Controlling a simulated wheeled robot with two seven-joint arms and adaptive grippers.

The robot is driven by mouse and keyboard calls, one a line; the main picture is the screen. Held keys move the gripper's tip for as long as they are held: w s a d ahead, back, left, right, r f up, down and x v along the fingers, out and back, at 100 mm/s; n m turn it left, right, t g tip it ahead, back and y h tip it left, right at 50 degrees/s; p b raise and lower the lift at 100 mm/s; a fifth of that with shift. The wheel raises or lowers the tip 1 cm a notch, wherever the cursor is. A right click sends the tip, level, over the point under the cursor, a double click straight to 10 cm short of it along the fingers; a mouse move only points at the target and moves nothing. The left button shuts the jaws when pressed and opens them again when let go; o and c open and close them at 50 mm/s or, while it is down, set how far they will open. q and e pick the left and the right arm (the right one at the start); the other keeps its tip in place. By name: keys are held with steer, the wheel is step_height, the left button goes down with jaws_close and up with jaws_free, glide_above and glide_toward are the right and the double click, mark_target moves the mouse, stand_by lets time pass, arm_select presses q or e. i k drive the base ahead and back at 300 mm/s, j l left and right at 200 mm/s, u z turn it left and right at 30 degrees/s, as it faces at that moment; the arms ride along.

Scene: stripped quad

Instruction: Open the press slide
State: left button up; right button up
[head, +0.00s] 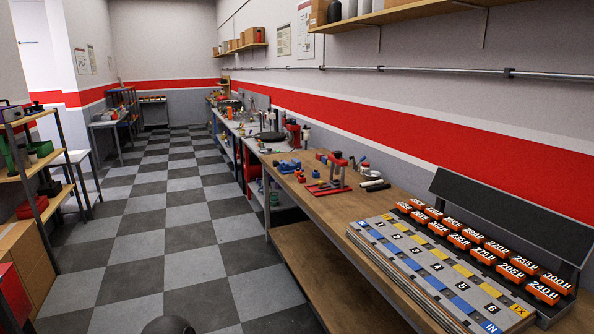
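No part is clearly recognisable as the press slide. A small red press-like frame (338,172) with a red base plate stands on the wooden workbench (350,208), in the middle of the head view. Farther along the wall, a red and dark upright device (293,134) stands on another bench. Both are too small to tell whether any slide is open or shut. Neither of my grippers shows in the head view.
A tray with numbered lanes (425,262) and several orange labelled blocks (470,236) covers the bench's near right end. The checkered floor (150,235) between is clear.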

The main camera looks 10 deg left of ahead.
mark_target(333, 183)
steer(key=i+j, duration=0.25)
steer(key=i, duration=0.25)
steer(key=i+j, duration=0.3)
steer(key=i, duration=0.15)
steer(key=i+j+u, duration=0.1)
steer(key=i+j, duration=0.15)
steer(key=i, duration=0.25)
steer(key=i+j, duration=0.25)
steer(key=i, duration=0.25)
